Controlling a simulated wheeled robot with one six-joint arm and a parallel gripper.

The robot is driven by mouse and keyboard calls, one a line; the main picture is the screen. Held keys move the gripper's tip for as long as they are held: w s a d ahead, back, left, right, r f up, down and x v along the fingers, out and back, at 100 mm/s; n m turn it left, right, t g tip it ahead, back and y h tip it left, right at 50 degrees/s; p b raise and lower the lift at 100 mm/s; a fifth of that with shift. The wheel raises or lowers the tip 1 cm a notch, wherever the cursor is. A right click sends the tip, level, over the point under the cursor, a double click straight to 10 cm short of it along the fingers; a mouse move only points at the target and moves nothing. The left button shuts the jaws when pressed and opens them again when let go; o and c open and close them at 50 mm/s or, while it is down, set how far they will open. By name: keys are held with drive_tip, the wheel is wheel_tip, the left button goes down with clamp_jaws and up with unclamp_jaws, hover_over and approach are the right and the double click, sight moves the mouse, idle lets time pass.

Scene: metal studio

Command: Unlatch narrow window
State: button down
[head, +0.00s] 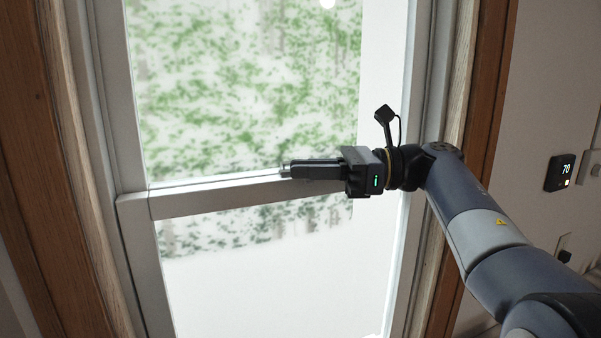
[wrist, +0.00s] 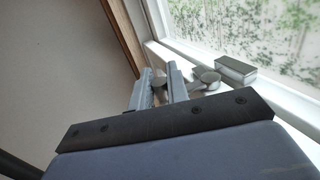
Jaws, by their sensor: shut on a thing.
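The narrow window (head: 220,199) has a white frame with a meeting rail across its middle, and foliage shows through the glass. My gripper (head: 284,170) is at the rail, reaching in from the right in the head view. In the wrist view, my gripper (wrist: 163,88) has its two fingers closed around part of the small metal latch (wrist: 207,78), which sits on the rail. A light grey block-like catch (wrist: 236,69) stands on the rail just right of the latch. In the head view the gripper hides the latch.
Wooden trim (head: 490,130) runs up both sides of the window. On the wall at the right are a thermostat (head: 560,172) reading 70 and an outlet or switch plate (head: 563,246). The space in front of the lower pane is free at the left.

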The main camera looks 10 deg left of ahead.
drive_tip(key=shift+w+d+n+g+h, duration=0.25)
drive_tip(key=shift+n+g, duration=0.4)
drive_tip(key=shift+g, duration=0.35)
drive_tip(key=shift+d+n+g+h, duration=0.15)
drive_tip(key=shift+n+g+h, duration=0.2)
drive_tip(key=shift+n+g, duration=0.5)
drive_tip(key=shift+g, duration=0.35)
drive_tip(key=c, duration=1.5)
unclamp_jaws()
drive_tip(key=shift+w+d, duration=0.2)
drive_tip(key=shift+d, duration=0.1)
drive_tip(key=shift+o, duration=0.3)
drive_tip(key=shift+s+a, duration=0.1)
drive_tip(key=shift+r, duration=0.15)
wheel_tip(320, 180, up, 10)
drive_tip(key=p, duration=0.1)
drive_tip(key=shift+p, duration=0.4)
